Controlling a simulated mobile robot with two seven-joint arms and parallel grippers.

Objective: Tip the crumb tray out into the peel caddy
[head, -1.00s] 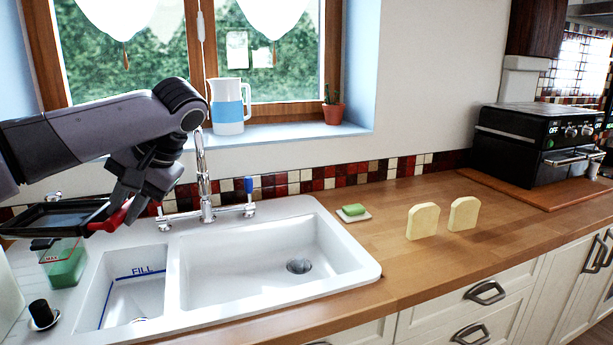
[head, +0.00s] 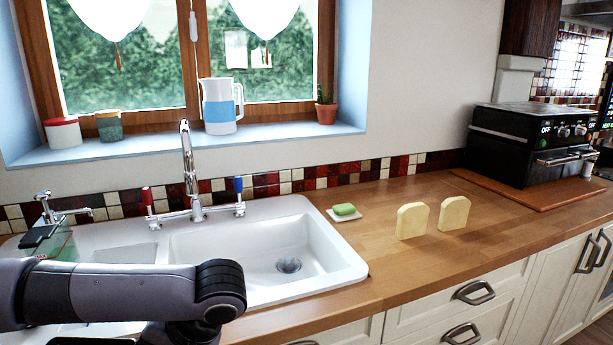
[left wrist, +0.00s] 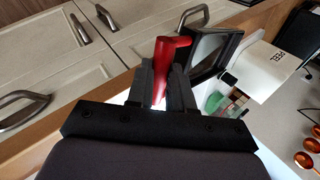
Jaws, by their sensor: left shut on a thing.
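My left gripper (left wrist: 160,80) is shut on the red handle (left wrist: 168,52) of the black crumb tray (left wrist: 212,50). The tray extends to the right of the fingers in the left wrist view; whether crumbs lie in it cannot be told. The white peel caddy (left wrist: 258,72), marked PEEL, stands just beyond the tray, beside it in that view. In the head view my left arm crosses the lower left, and the gripper is hidden or below the frame. A dark edge at the bottom left there may be the tray. My right gripper is not in view.
The white sink (head: 230,262) and its tap (head: 190,170) lie behind my arm. Two bread slices (head: 413,221) and a green soap (head: 344,209) on a dish are on the wooden counter, right. A black oven (head: 530,140) stands farther right. Copper cups (left wrist: 309,142) show in the left wrist view.

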